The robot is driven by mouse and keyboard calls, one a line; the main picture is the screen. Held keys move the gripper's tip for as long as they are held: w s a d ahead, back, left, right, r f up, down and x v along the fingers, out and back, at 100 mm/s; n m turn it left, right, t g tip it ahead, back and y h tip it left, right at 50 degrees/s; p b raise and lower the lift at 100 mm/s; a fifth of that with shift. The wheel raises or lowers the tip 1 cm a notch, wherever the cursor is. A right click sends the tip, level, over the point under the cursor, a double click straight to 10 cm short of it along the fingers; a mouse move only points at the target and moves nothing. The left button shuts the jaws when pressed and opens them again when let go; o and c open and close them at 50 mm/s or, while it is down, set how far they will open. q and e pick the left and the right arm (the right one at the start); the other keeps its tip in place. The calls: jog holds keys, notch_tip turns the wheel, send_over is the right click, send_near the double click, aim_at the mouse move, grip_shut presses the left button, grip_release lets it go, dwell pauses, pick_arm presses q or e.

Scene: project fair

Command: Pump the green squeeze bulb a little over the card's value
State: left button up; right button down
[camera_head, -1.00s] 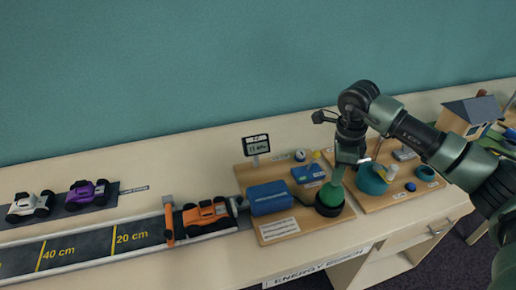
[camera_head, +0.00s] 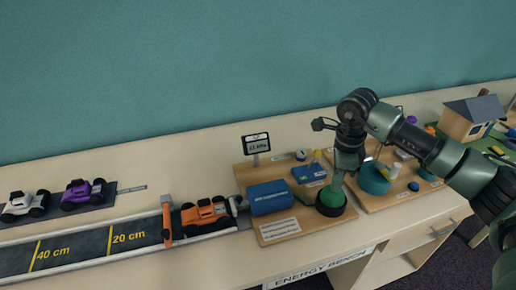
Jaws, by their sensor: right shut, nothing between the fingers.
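The green squeeze bulb (camera_head: 329,197) sits in a black ring at the right front of a wooden board (camera_head: 243,178). My right gripper (camera_head: 338,180) is shut and empty, pointing down with its tip at the top of the bulb; it appears to touch it. A small display (camera_head: 256,144) stands at the board's back and seems to read 11 kPa, with a smaller line above it too small to read. A white printed card (camera_head: 279,228) lies at the board's front; its text is unreadable. My left gripper is not in view.
A blue block (camera_head: 269,197) sits left of the bulb. An orange car (camera_head: 206,214) stands on a marked track (camera_head: 75,252) farther left. A second board to the right holds a teal bowl (camera_head: 373,178). A model house (camera_head: 470,116) stands at the far right.

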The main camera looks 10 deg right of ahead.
jog(key=shift+s, duration=0.1)
jog(key=shift+r+p, duration=0.9)
jog(key=shift+r, duration=0.6)
jog(key=shift+f, duration=0.2)
jog(key=shift+f+b, duration=1.25)
jog(key=shift+f, duration=0.2)
jog(key=shift+r, duration=0.2)
jog(key=shift+r+p, duration=1)
jog(key=shift+r, duration=0.35)
jog(key=shift+r, duration=0.15)
